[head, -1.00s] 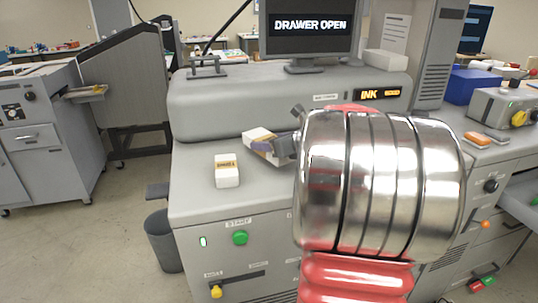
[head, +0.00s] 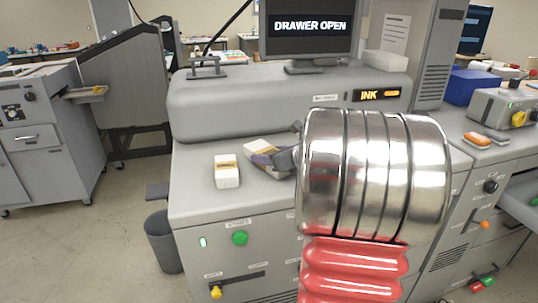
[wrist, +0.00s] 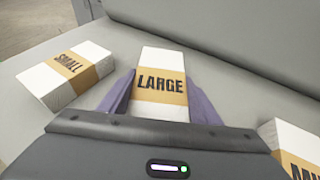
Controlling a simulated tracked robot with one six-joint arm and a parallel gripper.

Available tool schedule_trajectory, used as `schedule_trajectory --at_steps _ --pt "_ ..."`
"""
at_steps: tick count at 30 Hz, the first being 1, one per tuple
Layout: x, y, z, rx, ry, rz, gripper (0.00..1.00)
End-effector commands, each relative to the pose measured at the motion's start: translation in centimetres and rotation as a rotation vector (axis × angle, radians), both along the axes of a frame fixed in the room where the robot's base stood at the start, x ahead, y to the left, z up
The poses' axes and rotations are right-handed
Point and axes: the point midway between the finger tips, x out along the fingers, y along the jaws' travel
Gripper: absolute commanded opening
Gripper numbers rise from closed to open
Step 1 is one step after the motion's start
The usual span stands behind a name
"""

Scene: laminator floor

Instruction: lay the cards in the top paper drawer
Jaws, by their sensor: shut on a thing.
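A white pack with a tan band marked LARGE (wrist: 160,85) is between the purple fingers of my gripper (wrist: 161,102) in the wrist view. My gripper is shut on it. In the head view this pack (head: 257,148) is partly hidden by my gripper, over the grey machine top; I cannot tell whether it touches the surface. A white pack marked SMALL (wrist: 66,75) lies to its left, also in the head view (head: 227,172). A third banded pack (wrist: 292,148) is cut off at the wrist view's right edge. The screen (head: 310,30) reads DRAWER OPEN. My arm hides much of the machine front.
The grey machine (head: 195,205) has a raised back (head: 250,105) behind the packs and a green button (head: 240,238) on its front. A bin (head: 163,242) stands at its left. Another console (head: 500,105) and a blue box (head: 470,87) are at right.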

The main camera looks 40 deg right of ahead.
Motion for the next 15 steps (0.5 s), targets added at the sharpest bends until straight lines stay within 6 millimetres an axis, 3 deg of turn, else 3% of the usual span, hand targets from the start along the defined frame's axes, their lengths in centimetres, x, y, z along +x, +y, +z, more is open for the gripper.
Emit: schedule_trajectory --at_steps 3,4,11,15 --pt "0.02 0.01 -0.14 0.000 -0.001 0.000 0.25" --pt "0.00 0.02 -0.18 0.000 0.000 0.000 0.60" --pt "0.01 0.03 -0.16 0.000 0.000 0.001 0.76" --pt "0.03 0.04 -0.15 0.000 0.000 0.001 0.76"
